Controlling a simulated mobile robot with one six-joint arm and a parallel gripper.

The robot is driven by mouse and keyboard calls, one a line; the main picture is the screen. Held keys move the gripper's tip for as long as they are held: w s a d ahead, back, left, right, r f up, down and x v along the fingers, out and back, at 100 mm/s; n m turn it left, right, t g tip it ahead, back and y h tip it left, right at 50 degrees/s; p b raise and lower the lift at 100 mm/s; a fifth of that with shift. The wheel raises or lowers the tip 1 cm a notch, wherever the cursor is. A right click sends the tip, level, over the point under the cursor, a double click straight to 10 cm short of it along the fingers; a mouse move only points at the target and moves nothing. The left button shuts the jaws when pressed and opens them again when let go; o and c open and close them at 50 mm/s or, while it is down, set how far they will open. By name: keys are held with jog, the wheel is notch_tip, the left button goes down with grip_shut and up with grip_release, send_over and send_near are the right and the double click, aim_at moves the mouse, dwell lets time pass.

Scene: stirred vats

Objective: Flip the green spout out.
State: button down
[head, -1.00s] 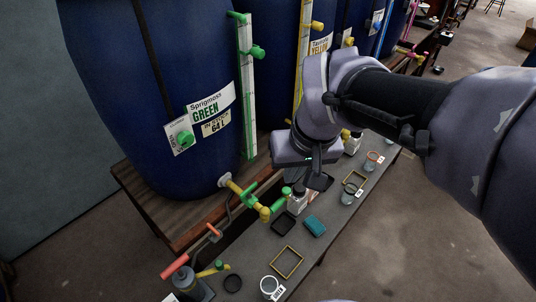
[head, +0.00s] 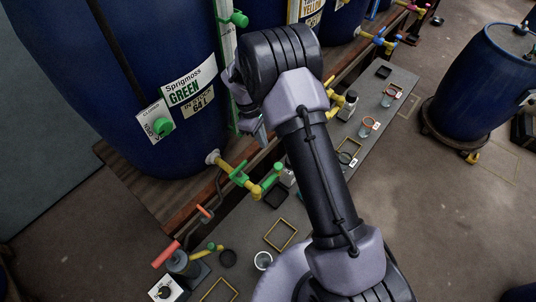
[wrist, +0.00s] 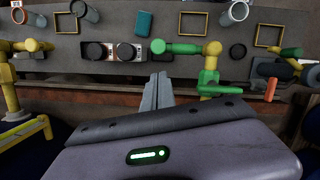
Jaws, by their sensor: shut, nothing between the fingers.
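The green vat (head: 110,80) is a big blue drum labelled "Sprigmoss GREEN". Its yellow tap with a green lever (head: 238,172) sticks out low on its front. The green spout (head: 271,180) sits at the end of this tap and points sideways, to the right in the head view. In the wrist view the spout (wrist: 182,47) reaches left from a yellow elbow, with the green lever (wrist: 209,85) nearer. My gripper (head: 262,138) is shut and empty, above and behind the spout, close to the vat. Its fingertips (wrist: 161,76) show just below the spout in the wrist view, apart from it.
A grey bench (head: 240,237) runs below the taps. Other drums with yellow taps (head: 334,95) stand to the right. A blue drum (head: 485,80) stands on the floor.

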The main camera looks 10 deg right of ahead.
jog(key=b+x, duration=0.3)
jog(key=x, duration=0.7)
jog(key=shift+d, duration=0.1)
jog(key=s+d+m+y+b, duration=0.2)
jog(key=s+m+y, duration=0.2)
jog(key=s+m, duration=1.3)
jog(key=shift+d+m, duration=0.2)
jog(key=shift+m, duration=0.6)
jog(key=shift+s, duration=0.1)
